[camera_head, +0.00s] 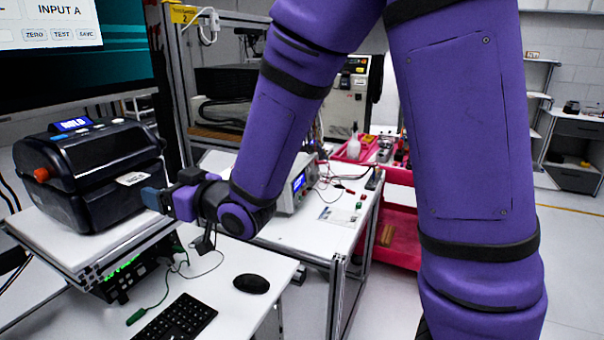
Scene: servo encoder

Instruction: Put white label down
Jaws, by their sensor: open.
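A small white label (132,179) with dark print shows against the front right side of the black machine (95,165), at the left. I cannot tell whether it is fixed to the machine or only lies against it. My gripper (152,199) is just right of and below the label, pointing left, close to the machine. It is open, though its fingers overlap from this angle. I see nothing held between them, and the gap between fingertips and label is hard to judge.
The black machine stands on a raised white shelf (60,238) above a unit with green lights. A keyboard (178,318) and a mouse (251,284) lie on the white desk below. A bench with an instrument (297,190) stands behind my arm. A monitor (75,60) hangs upper left.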

